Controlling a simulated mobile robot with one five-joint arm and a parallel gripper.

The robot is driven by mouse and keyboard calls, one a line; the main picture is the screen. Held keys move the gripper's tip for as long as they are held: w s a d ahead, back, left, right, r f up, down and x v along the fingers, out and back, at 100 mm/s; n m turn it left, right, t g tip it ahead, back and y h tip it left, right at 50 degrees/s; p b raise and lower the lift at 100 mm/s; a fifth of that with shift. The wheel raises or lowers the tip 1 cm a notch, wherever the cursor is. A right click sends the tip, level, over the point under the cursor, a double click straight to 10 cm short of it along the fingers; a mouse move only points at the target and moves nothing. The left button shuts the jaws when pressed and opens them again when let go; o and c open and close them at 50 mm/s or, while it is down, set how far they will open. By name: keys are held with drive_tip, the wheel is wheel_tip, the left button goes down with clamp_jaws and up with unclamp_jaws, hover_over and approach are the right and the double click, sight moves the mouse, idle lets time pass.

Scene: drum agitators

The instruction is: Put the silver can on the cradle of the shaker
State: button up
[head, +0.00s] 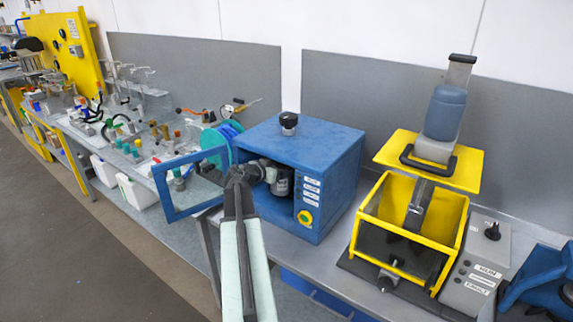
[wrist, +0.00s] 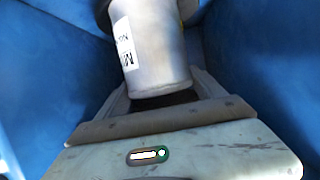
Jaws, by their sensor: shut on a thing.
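The silver can (wrist: 150,50), with a white label, fills the upper middle of the wrist view, tilted in the picture. In the head view it shows small and dark inside the open front of the blue box-shaped shaker (head: 310,145). My gripper (head: 264,172) reaches in through that opening and is shut on the can. Blue inner walls (wrist: 262,75) stand on both sides of the can in the wrist view. The cradle is hidden behind my gripper and the can, so I cannot tell whether the can touches it.
The shaker's blue-framed clear door (head: 185,190) stands swung open to the left, close to my arm. A black knob (head: 288,122) sits on its top. A yellow-framed machine (head: 410,225) stands to the right. Bottles and fittings crowd the bench at left.

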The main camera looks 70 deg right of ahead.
drive_tip(key=d, duration=0.2)
drive_tip(key=s+d, duration=0.1)
drive_tip(key=d, duration=0.1)
drive_tip(key=shift+s+d, duration=0.1)
drive_tip(key=shift+d, duration=0.2)
drive_tip(key=shift+a+f, duration=0.1)
drive_tip(key=shift+a, duration=0.1)
drive_tip(key=shift+f+b, duration=0.25)
drive_tip(key=shift+b, duration=0.1)
drive_tip(key=o, duration=2.1)
drive_tip(key=shift+r, duration=0.1)
drive_tip(key=shift+c, duration=0.2)
drive_tip(key=shift+a+r+p, duration=0.1)
drive_tip(key=shift+r+p, duration=0.2)
drive_tip(key=shift+p, duration=0.1)
drive_tip(key=p+v, duration=0.1)
drive_tip(key=v, duration=0.2)
drive_tip(key=shift+a, duration=0.4)
drive_tip(key=w+a, duration=0.3)
drive_tip(key=a, duration=0.7)
drive_tip(key=shift+a+f, duration=0.15)
drive_tip(key=shift+a, duration=0.15)
